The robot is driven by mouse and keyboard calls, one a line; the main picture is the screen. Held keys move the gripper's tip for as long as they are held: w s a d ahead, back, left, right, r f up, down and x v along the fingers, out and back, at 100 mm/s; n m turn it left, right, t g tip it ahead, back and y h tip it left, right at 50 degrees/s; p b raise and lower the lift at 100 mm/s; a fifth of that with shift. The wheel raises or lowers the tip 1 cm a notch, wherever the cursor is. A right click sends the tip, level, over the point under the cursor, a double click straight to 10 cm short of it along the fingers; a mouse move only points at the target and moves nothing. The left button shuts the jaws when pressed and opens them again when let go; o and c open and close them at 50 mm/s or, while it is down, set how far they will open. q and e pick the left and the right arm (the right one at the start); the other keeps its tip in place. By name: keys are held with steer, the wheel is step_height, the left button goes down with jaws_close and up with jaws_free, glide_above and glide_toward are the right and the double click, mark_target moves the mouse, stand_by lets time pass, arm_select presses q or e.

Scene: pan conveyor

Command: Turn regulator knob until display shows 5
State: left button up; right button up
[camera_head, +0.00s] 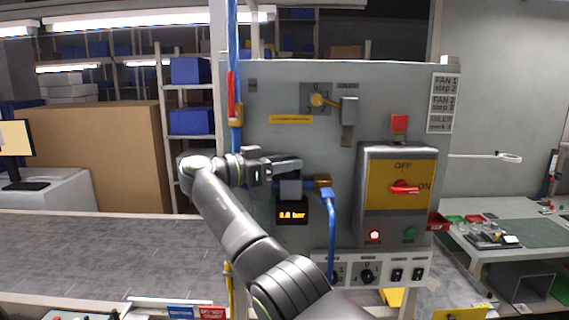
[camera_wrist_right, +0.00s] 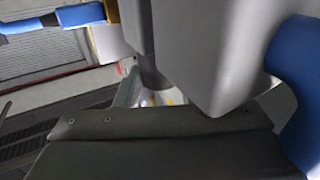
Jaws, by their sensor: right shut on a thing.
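The pressure regulator (camera_head: 291,188) is a small grey block on the panel, with a blue hose (camera_head: 331,230) on its right. Its black display (camera_head: 291,214) below shows small orange digits that look like 0.0 bar. My right gripper (camera_head: 287,165) reaches in from the left at the regulator's top and is shut on the regulator knob, which its fingers mostly hide. My left gripper is not in view.
The grey panel (camera_head: 270,100) also carries a yellow rotary switch (camera_head: 318,100), a red-handled OFF/ON switch box (camera_head: 402,188) with a lit red lamp (camera_head: 374,235), and lower knobs (camera_head: 367,275). A blue vertical pipe (camera_head: 233,60) runs near my arm. A conveyor (camera_head: 90,250) lies left.

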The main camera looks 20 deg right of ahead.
steer(key=shift+f, duration=0.15)
stand_by(0.3)
steer(key=o, duration=0.8)
steer(key=shift+o, duration=1)
steer(key=shift+s+r, duration=0.25)
steer(key=shift+w, duration=0.15)
steer(key=shift+r, duration=0.15)
steer(key=shift+d, duration=0.1)
